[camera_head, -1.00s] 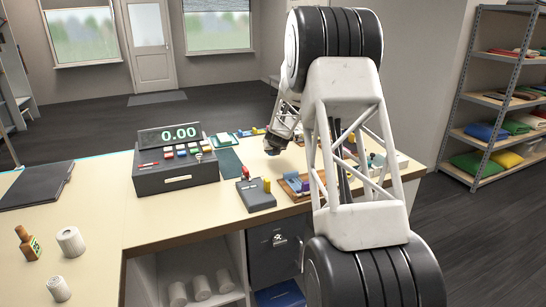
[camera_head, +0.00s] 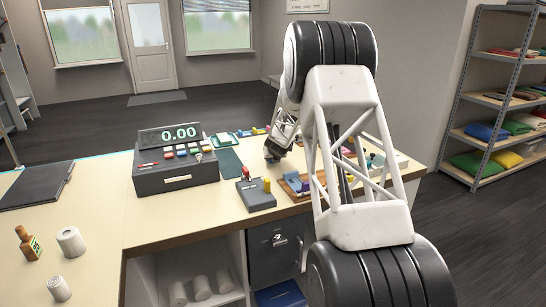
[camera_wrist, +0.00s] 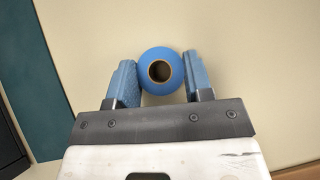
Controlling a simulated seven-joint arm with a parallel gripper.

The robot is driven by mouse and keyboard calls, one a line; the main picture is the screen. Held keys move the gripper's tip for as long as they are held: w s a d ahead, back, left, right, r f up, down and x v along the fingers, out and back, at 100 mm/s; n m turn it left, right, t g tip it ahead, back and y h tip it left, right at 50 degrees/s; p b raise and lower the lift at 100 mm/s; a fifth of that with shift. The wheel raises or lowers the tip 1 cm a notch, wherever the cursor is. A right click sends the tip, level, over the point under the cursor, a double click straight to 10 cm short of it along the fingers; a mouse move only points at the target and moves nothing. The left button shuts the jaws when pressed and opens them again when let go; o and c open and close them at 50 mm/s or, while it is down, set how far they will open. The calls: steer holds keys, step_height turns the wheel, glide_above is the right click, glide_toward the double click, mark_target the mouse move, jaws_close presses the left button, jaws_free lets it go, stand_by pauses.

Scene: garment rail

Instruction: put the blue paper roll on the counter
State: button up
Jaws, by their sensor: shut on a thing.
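The blue paper roll (camera_wrist: 173,84) is between the two fingers of my gripper (camera_wrist: 160,65) in the wrist view. I see it end-on, with its round brown core hole facing the camera. The gripper is shut on the roll. In the head view my gripper (camera_head: 273,155) is low over the pale counter (camera_head: 95,215), right of the cash register. I cannot make out the roll there. The wrist view shows bare counter (camera_wrist: 245,70) behind the roll; whether the roll touches it I cannot tell.
The cash register (camera_head: 176,172) and a teal mat (camera_head: 229,162) are left of my gripper. A card terminal (camera_head: 256,196) and a wooden tray (camera_head: 292,190) with small items are nearer the front edge.

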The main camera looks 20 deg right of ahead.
steer(key=o, duration=1)
steer(key=shift+c, duration=0.2)
steer(key=shift+r, duration=0.2)
steer(key=v, duration=1.1)
steer(key=shift+s+r, duration=0.25)
steer(key=shift+s, duration=0.1)
steer(key=shift+a, duration=0.1)
